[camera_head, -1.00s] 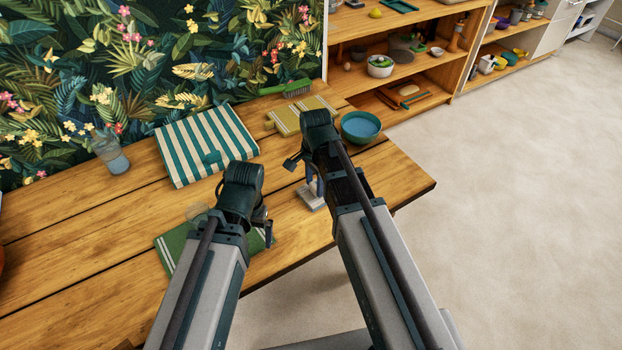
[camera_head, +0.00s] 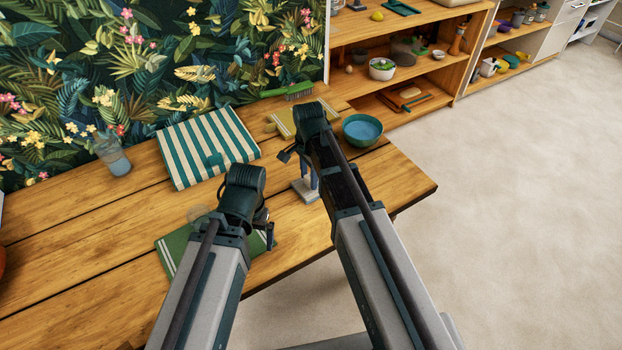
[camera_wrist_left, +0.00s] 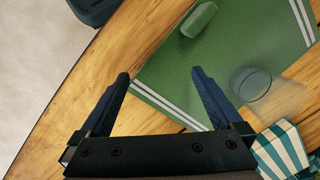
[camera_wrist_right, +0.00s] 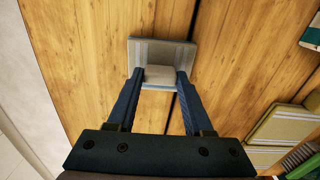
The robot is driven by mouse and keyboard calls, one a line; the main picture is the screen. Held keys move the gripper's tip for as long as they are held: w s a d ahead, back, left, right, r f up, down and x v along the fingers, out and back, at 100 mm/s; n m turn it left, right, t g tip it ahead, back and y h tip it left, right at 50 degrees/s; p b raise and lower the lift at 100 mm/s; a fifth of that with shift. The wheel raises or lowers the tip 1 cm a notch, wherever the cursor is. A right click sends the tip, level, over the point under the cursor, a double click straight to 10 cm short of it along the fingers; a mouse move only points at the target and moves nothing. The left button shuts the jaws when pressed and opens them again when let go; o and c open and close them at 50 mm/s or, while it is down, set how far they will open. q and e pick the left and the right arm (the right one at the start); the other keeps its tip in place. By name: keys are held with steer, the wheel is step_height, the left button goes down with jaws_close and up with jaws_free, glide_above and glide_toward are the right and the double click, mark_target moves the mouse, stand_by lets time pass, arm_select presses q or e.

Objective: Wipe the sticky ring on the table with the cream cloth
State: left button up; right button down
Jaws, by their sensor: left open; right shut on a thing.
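The cream cloth (camera_head: 302,194) looks pale grey-white with faint stripes and a raised block in its middle. It lies flat on the table, and it also shows in the right wrist view (camera_wrist_right: 150,51). My right gripper (camera_wrist_right: 160,77) is shut on the raised block. My left gripper (camera_wrist_left: 160,75) is open and empty above the table edge, near a green striped cloth (camera_wrist_left: 230,50) with a green raised block. I cannot make out the sticky ring in any view; my arms and the cloth cover parts of the table (camera_head: 90,240).
A clear glass (camera_wrist_left: 250,84) stands on the green cloth. The table's right end (camera_head: 405,175) is bare.

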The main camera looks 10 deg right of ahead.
arm_select(q)
steer(key=shift+f, duration=0.1)
arm_select(e)
steer(key=shift+w+a, duration=0.3)
steer(key=shift+w, duration=0.4)
steer(key=shift+w+a, duration=0.3)
steer(key=shift+w, duration=0.4)
steer(key=c, duration=0.5)
jaws_free()
steer(key=shift+f, duration=0.1)
steer(key=shift+c, duration=0.2)
arm_select(q)
steer(key=shift+f+b, duration=0.6)
steer(key=shift+b, duration=0.1)
arm_select(e)
steer(key=shift+f, duration=0.6)
arm_select(q)
steer(key=shift+r, duration=0.1)
arm_select(e)
steer(key=shift+r, duration=0.1)
steer(key=shift+c, duration=1)
jaws_close()
arm_select(q)
step_height(320, 180, up, 5)
steer(key=p, duration=0.5)
arm_select(e)
step_height(320, 180, up, 5)
steer(key=shift+r, duration=0.1)
